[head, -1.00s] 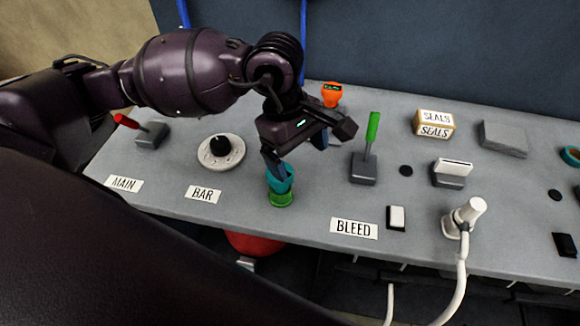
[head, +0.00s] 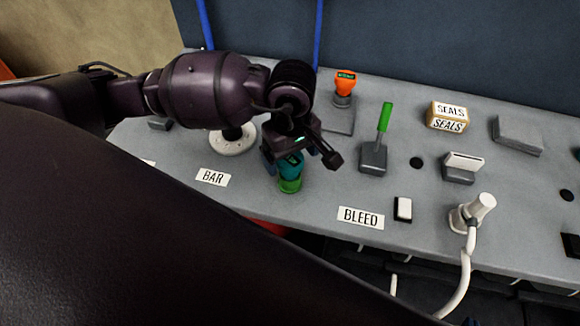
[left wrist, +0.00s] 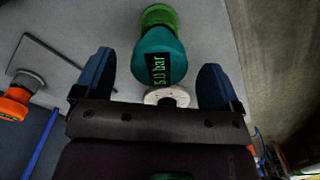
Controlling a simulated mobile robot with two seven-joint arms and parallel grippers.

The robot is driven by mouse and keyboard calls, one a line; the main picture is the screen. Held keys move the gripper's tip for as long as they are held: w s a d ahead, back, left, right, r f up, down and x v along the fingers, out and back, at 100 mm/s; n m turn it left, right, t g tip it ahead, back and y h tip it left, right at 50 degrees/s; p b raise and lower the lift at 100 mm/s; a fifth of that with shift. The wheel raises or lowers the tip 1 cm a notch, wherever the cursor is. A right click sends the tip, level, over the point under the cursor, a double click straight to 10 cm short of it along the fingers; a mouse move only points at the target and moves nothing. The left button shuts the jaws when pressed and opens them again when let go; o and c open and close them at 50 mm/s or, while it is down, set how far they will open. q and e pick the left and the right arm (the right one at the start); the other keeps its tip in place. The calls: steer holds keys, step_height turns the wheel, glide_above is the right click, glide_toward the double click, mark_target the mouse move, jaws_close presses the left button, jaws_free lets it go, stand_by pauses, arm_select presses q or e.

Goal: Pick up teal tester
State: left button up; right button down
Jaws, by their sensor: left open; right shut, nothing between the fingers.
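The teal tester (head: 291,165) stands upright on a green base (head: 290,184) near the bench's front edge, between the BAR and BLEED labels. My left gripper (head: 290,156) is open at the tester, and its wrist hides part of the tester's top. In the left wrist view the teal tester (left wrist: 160,48) shows a "5.0 bar" display and lies between the two spread blue fingers (left wrist: 157,60), with a gap on each side. I cannot tell whether the fingers are level with it or short of it. My right gripper is not in view.
A white dial (head: 234,140) stands left of the tester. A white switch (head: 403,208) and a white plug with cable (head: 471,212) are further right.

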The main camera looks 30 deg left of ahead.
arm_select(q)
step_height(320, 180, down, 3)
steer(key=shift+f, duration=0.2)
steer(key=shift+f+p, duration=0.25)
steer(key=shift+p, duration=0.05)
steer(key=shift+f, duration=0.1)
arm_select(e)
steer(key=shift+w+r, duration=0.5)
steer(key=shift+r, duration=0.25)
steer(key=shift+a, duration=0.1)
